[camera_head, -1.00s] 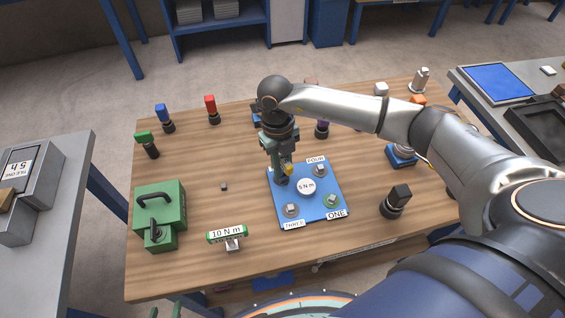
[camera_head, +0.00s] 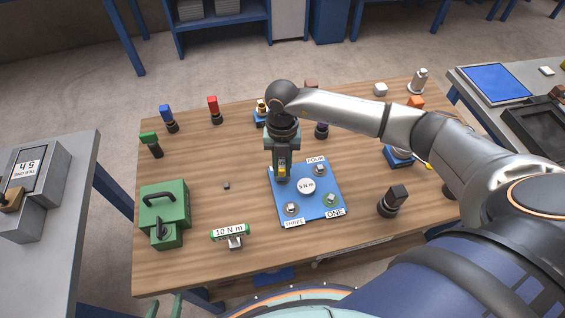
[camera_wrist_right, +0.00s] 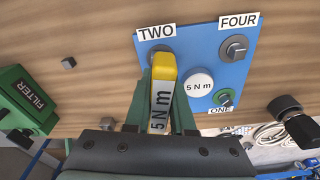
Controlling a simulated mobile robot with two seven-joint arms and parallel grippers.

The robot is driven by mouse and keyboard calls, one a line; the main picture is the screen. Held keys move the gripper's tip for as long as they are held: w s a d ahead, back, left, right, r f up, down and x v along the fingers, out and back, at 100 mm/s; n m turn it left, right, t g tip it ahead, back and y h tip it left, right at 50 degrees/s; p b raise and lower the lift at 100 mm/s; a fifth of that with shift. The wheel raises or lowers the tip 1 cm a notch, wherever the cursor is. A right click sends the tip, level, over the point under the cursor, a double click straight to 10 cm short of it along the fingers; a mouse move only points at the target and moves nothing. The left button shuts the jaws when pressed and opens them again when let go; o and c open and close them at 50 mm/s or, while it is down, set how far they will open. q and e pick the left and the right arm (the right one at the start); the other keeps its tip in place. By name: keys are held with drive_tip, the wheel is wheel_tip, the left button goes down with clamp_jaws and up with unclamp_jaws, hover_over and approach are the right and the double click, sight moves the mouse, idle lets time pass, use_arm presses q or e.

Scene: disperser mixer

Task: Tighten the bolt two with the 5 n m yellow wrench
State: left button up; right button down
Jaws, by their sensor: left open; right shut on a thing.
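The blue plate (camera_head: 318,205) lies on the wooden table and has bolts with labels ONE, TWO, THREE and FOUR around a round 5 N m disc (camera_head: 306,186). My right gripper (camera_head: 281,174) is over the plate's far left corner, shut on the yellow 5 N m wrench (camera_wrist_right: 160,100). In the right wrist view the wrench's far end is at bolt two (camera_wrist_right: 160,52), beside the TWO label, and partly covers it. I cannot tell whether the wrench sits on the bolt. My left gripper (camera_head: 164,306) is open and empty at the bottom edge, with only its green fingertips showing.
A green filter case (camera_head: 163,215) is at the left. A black knob (camera_head: 393,201) is at the right. Several coloured knobs line the back. The table left of the plate is mostly clear.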

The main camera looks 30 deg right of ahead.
drive_tip(key=shift+s+f+m, duration=0.1)
drive_tip(key=shift+f+m, duration=0.05)
drive_tip(key=shift+m, duration=0.85)
drive_tip(key=shift+m, duration=0.5)
drive_tip(key=m, duration=0.3)
drive_tip(key=shift+a+m+t+y, duration=0.1)
drive_tip(key=shift+m+t+y, duration=0.2)
drive_tip(key=c, duration=0.7)
unclamp_jaws()
drive_tip(key=shift+w, duration=0.2)
clamp_jaws()
